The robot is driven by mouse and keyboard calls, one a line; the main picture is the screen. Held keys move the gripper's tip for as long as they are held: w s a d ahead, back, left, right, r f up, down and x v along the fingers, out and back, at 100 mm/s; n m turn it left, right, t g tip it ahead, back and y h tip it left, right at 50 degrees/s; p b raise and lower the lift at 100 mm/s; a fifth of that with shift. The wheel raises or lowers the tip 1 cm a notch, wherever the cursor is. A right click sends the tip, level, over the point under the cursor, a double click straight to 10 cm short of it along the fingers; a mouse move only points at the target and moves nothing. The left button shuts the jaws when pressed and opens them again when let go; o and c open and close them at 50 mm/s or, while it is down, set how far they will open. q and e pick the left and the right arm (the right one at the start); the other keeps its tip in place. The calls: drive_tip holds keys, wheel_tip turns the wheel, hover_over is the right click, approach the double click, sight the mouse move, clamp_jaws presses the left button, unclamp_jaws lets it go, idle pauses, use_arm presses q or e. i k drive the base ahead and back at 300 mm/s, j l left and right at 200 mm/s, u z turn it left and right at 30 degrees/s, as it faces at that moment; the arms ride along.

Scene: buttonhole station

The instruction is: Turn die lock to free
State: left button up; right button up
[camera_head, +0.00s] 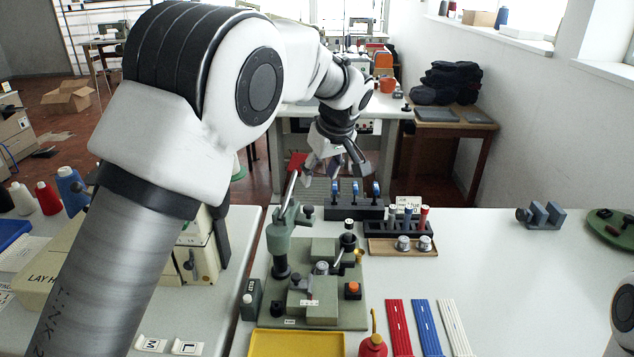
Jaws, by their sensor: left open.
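The green buttonhole station (258,312) stands on the white table in front of me. On its plate are a grey-green block, a silver knob (321,268), a black knob (348,239) and an orange button (353,287). A small pale lever (338,257) sticks up near the silver knob. I cannot tell which part is the die lock or how it is set. My left gripper (337,172) is open and empty, beyond the station's upright lever (289,190) and above the table's far edge. My right gripper is out of view.
A black rack with blue-topped tools (356,209) is just below my left gripper. A rack of spools (398,229) and a wooden tray (380,248) stand right of the station. A yellow tray (297,345) and red oil can (373,346) are in front.

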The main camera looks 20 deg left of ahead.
sight(343, 264)
drive_tip(key=k, duration=1)
